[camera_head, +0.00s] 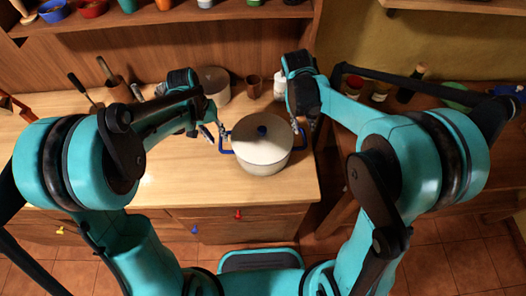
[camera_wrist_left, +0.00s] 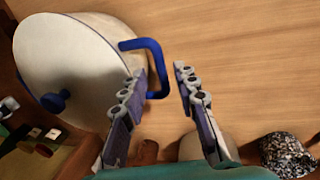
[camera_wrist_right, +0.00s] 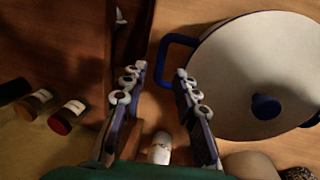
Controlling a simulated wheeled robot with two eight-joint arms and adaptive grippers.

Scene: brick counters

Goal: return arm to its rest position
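A white lidded pot (camera_head: 262,146) with a blue knob and blue side handles stands on the wooden counter (camera_head: 185,180). My left gripper (camera_head: 214,132) is at the pot's left side. In the left wrist view its fingers (camera_wrist_left: 160,72) are apart, with a blue handle (camera_wrist_left: 152,48) at and partly between the tips; contact cannot be told. My right gripper (camera_head: 302,124) is at the pot's right side.
Behind the pot stand a canister (camera_head: 214,84), a brown cup (camera_head: 254,86) and a white bottle (camera_head: 280,88). A utensil holder (camera_head: 118,91) is at the back left. Jars (camera_head: 381,88) stand on the right-hand counter. The front left counter is clear.

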